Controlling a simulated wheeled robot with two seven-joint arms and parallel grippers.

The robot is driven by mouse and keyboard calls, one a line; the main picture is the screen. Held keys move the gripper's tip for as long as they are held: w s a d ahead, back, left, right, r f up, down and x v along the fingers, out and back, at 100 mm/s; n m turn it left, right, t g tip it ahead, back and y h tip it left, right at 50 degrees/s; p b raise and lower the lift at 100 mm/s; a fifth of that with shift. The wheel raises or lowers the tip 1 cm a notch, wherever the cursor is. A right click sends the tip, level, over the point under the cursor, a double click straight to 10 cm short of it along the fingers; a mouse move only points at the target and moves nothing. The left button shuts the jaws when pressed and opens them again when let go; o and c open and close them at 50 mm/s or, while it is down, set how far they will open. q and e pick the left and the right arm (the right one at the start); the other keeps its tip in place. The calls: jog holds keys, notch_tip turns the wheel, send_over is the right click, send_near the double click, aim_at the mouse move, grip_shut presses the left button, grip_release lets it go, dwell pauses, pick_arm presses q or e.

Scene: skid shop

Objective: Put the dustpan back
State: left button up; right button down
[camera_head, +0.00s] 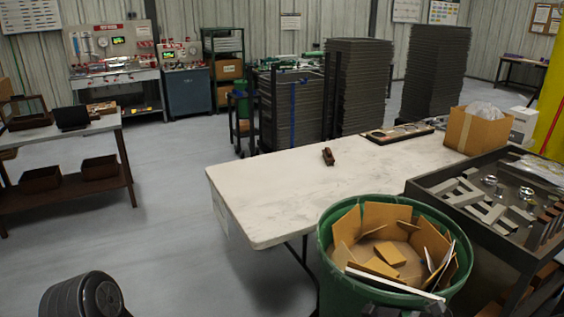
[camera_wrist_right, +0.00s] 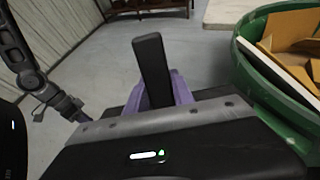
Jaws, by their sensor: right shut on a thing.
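The right wrist view shows my right gripper (camera_wrist_right: 150,75) low in the picture, with a dark finger standing up. It is shut on a purple piece (camera_wrist_right: 183,90), which seems to be the dustpan; only small parts of it show on both sides of the finger. The rest is hidden behind the gripper body. The held piece is beside the green bin and above the floor. In the head view no dustpan can be made out. A thin dark arm, seemingly my left one, shows at the left of the right wrist view, but its jaws cannot be read.
A green bin (camera_head: 328,262) full of cardboard pieces stands at the front right, against a white table (camera_head: 270,190). A dark tray bench (camera_head: 430,190) with metal parts is on the right. A workbench (camera_head: 70,195) stands at left. The grey floor (camera_head: 175,220) between is open.

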jog(key=shift+a+f, duration=0.15)
jog(key=shift+a, duration=0.1)
